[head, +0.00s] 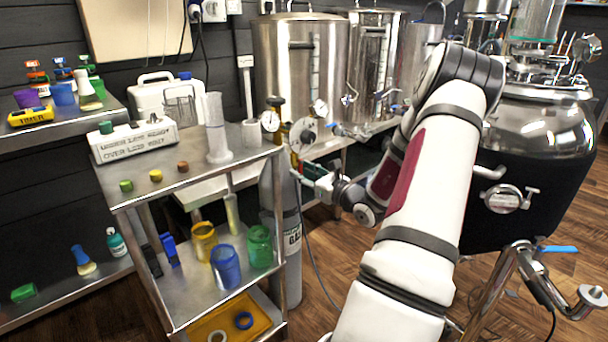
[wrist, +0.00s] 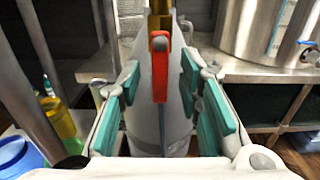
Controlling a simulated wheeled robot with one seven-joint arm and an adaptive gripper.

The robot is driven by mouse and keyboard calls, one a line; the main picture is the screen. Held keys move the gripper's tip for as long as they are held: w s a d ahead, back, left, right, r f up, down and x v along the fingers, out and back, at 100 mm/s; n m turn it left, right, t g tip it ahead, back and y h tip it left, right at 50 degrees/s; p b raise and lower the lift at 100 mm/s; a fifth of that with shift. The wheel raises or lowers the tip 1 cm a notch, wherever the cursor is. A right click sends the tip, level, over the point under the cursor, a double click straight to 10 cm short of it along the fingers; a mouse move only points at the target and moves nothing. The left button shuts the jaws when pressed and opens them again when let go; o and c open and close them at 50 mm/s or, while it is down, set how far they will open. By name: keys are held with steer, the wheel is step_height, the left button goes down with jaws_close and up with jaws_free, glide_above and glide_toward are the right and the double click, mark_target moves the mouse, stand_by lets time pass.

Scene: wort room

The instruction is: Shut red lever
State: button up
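The red lever (wrist: 160,70) hangs straight down from a brass valve (wrist: 160,18) on top of a grey gas cylinder in the wrist view. In the head view only a small bit of the red lever (head: 294,159) shows beside my gripper (head: 310,172). My gripper, with teal pads, also shows in the wrist view (wrist: 160,88); its fingers are spread to the left and right of the lever, with a gap on each side. It is open and holds nothing. The grey gas cylinder (head: 288,250) stands upright behind the steel trolley.
A steel trolley (head: 238,168) with cylinders, a white sign block and caps stands left of the gripper. Pressure gauges (head: 270,121) sit by the valve. Steel kettles (head: 300,60) stand on a bench behind. A dark-jacketed tank (head: 525,160) is at right.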

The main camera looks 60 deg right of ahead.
jaws_close()
steer(key=shift+n, duration=0.4)
steer(key=shift+s+d+r+n+b, duration=0.1)
steer(key=shift+d+r+n+b, duration=0.55)
steer(key=shift+n, duration=2.2)
steer(key=shift+s+d+r+n+b, duration=0.25)
steer(key=shift+n+b, duration=0.75)
steer(key=shift+n, duration=1.9)
steer(key=shift+d+r+n+b, duration=0.6)
steer(key=shift+n+b, duration=0.2)
steer(key=shift+n, duration=2.05)
jaws_free()
